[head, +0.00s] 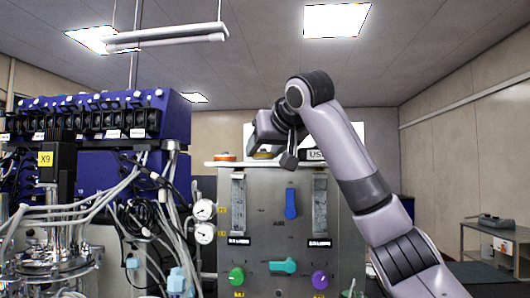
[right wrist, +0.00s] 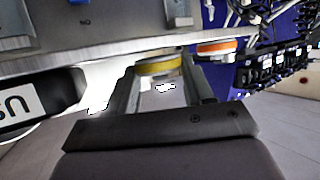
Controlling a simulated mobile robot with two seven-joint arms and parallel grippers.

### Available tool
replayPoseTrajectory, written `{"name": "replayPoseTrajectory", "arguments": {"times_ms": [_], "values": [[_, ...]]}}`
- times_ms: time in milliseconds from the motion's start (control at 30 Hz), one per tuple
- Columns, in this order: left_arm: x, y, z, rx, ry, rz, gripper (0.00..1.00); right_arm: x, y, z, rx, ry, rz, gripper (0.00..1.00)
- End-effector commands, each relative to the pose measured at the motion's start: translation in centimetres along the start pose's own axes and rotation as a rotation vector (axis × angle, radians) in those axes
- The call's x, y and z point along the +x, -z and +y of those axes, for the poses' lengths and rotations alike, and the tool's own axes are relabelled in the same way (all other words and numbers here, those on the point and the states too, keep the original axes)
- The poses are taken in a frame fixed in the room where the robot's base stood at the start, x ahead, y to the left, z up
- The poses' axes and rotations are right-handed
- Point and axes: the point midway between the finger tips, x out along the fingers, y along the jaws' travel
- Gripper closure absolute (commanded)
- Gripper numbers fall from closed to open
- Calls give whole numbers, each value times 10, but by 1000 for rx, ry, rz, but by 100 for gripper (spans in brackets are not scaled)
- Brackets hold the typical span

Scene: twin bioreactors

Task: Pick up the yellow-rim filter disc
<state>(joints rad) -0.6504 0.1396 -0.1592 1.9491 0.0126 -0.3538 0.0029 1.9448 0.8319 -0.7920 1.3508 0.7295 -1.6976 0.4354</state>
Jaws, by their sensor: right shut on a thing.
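The yellow-rim filter disc (right wrist: 157,68) sits between the two fingers of my right gripper (right wrist: 161,76) in the right wrist view, and the fingers are shut on it. In the head view the disc (head: 264,155) is partly hidden by my right gripper (head: 274,153), at the top shelf of the grey panel cabinet. The disc is at or very near the shelf surface; I cannot tell whether it touches. My left gripper is not in view.
An orange-rim disc (head: 225,157) lies left of the yellow one on the white shelf edge (head: 215,164). A dark labelled box (head: 316,155) stands close on the right. The grey panel (head: 262,220) has valves and gauges. Blue equipment with tubing (head: 130,165) fills the left.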

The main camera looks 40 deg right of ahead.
Motion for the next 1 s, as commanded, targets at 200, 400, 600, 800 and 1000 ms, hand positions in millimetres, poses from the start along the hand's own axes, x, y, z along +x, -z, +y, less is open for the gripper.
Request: {"name": "replayPoseTrajectory", "arguments": {"times_ms": [200, 400, 600, 800, 1000], "values": [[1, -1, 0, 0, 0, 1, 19, -9, 20, -1, 2, 3, 1, 77], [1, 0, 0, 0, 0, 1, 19, -21, 48, -1, 3, 4, 2, 77], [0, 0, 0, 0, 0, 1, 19, -29, 69, -1, 2, 3, 0, 77], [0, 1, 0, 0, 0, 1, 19, -34, 81, -1, 1, 2, 1, 77], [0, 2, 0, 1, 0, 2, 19, -36, 86, 0, 0, 1, 1, 77]]}}
